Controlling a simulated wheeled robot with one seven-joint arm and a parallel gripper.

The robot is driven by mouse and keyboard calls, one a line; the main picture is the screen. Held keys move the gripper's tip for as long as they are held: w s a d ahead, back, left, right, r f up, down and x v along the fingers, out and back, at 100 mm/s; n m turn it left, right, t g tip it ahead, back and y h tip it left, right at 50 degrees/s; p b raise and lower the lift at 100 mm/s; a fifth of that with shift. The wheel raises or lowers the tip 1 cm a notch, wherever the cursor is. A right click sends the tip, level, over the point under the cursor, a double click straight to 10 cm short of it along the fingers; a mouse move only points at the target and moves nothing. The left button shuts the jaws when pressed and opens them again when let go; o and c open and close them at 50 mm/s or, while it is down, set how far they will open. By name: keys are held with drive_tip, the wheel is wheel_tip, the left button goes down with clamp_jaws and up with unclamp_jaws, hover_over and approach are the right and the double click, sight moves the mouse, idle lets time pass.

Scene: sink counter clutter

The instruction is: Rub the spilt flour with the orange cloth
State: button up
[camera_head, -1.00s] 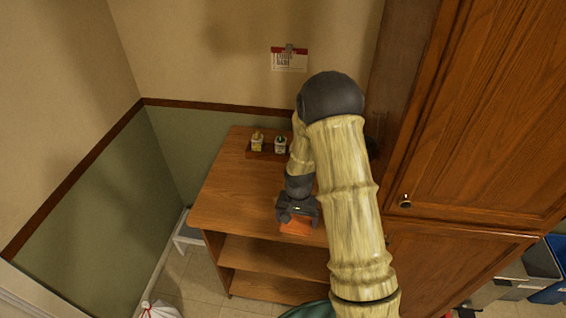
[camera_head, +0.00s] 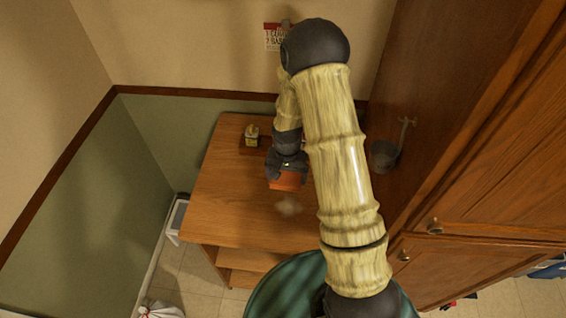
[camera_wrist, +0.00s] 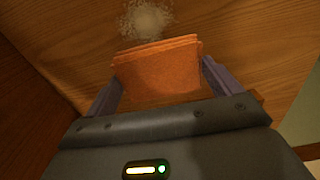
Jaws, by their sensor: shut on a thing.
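The orange cloth (camera_head: 287,181) is folded and hangs in my gripper (camera_head: 285,173), over the wooden shelf top. In the wrist view the cloth (camera_wrist: 158,70) fills the space between the two fingers of my gripper (camera_wrist: 160,80), which are shut on it. The spilt flour shows as a pale round smudge (camera_head: 289,206) on the wood, just in front of the cloth in the head view. In the wrist view the flour (camera_wrist: 146,18) lies beyond the cloth's edge, at the top. I cannot tell whether the cloth touches the wood.
The wooden shelf unit (camera_head: 225,190) has a mostly clear top. A small jar (camera_head: 251,135) stands at its back. A white bag (camera_head: 160,311) lies on the floor.

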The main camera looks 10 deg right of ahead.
drive_tip(key=shift+w, duration=0.35)
drive_tip(key=shift+s, duration=0.25)
